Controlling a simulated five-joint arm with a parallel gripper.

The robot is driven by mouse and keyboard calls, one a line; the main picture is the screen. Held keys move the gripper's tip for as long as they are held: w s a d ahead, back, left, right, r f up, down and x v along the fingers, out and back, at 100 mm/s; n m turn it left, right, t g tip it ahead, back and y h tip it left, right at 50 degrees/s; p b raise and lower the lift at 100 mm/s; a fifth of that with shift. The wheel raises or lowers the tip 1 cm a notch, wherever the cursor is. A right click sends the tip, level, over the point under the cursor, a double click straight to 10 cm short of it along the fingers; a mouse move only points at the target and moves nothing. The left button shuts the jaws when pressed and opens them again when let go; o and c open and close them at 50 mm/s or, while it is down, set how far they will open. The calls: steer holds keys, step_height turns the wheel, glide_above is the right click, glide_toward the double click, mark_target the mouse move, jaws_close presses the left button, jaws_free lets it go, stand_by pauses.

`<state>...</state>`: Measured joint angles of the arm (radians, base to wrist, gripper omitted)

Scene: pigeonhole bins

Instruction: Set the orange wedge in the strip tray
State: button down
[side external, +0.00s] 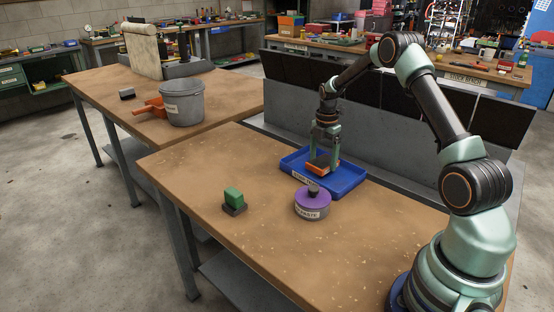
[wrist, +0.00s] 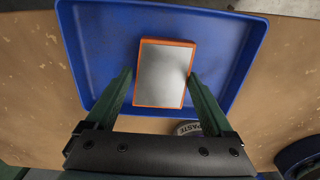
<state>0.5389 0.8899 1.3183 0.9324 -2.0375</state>
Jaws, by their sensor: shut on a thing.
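The orange wedge (wrist: 164,72) has orange edges and a grey upper face. In the wrist view it sits between the fingertips of my gripper (wrist: 161,80), which is shut on it. The side view shows the wedge (side external: 318,169) under my gripper (side external: 323,160), within the outline of the blue tray (side external: 350,184). In the wrist view the blue tray (wrist: 90,45) surrounds the wedge, with blue floor to its left and right. The tray has a label on its near wall, partly unreadable. I cannot tell whether the wedge touches the tray floor.
A purple-lidded paste tin (side external: 312,205) stands close to the tray's near side. A green block on a dark base (side external: 233,201) is farther left. A grey bucket (side external: 183,103) stands on the other table. Dark panels (side external: 400,100) rise behind the tray.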

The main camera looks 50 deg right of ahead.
steer(key=shift+f, duration=1)
steer(key=shift+f, duration=0.1)
jaws_free()
steer(key=shift+f, duration=0.1)
